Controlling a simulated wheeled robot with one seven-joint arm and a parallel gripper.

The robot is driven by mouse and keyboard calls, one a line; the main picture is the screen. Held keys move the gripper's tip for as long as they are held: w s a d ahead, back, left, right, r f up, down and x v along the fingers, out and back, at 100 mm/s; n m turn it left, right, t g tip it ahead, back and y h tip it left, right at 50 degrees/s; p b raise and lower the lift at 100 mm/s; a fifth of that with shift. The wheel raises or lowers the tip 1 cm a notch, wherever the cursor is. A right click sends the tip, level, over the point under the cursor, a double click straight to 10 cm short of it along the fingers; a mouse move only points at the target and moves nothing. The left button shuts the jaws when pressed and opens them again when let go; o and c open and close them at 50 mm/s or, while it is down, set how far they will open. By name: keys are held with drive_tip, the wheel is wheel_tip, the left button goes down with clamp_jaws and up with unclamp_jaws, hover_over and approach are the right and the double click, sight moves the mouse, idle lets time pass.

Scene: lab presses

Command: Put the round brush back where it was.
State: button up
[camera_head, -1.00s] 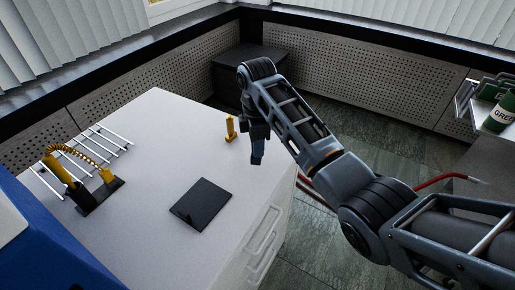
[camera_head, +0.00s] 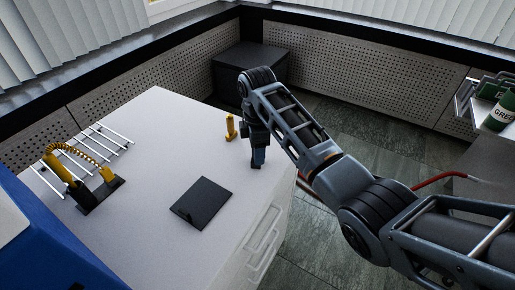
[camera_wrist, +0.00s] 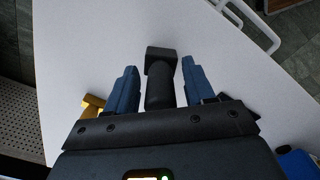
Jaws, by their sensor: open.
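My gripper (camera_head: 257,160) is low over the right edge of the white worktop (camera_head: 150,150). In the wrist view, the two blue fingers of my gripper (camera_wrist: 160,66) are open. A dark grey piece (camera_wrist: 160,85) with a round shaft and a squarish block at its far end is between them, with a gap visible on both sides. I cannot tell for certain whether it is the round brush. A small yellow upright piece (camera_head: 230,128) stands on the worktop just left of my gripper; it also shows in the wrist view (camera_wrist: 92,105).
A flat black pad (camera_head: 202,202) lies on the worktop. A yellow coiled-cord tool on a black stand (camera_head: 95,190) and a rack of metal rods (camera_head: 105,138) are at the left. Blue equipment (camera_head: 45,240) fills the lower left corner. Drawer handles (camera_head: 262,230) line the front.

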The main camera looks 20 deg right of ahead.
wheel_tip(320, 180, up, 11)
drive_tip(key=shift+r+p, duration=0.2)
drive_tip(key=shift+p, duration=0.45)
drive_tip(key=shift+r+p, duration=0.45)
drive_tip(key=shift+r, duration=0.05)
drive_tip(key=shift+f, duration=0.1)
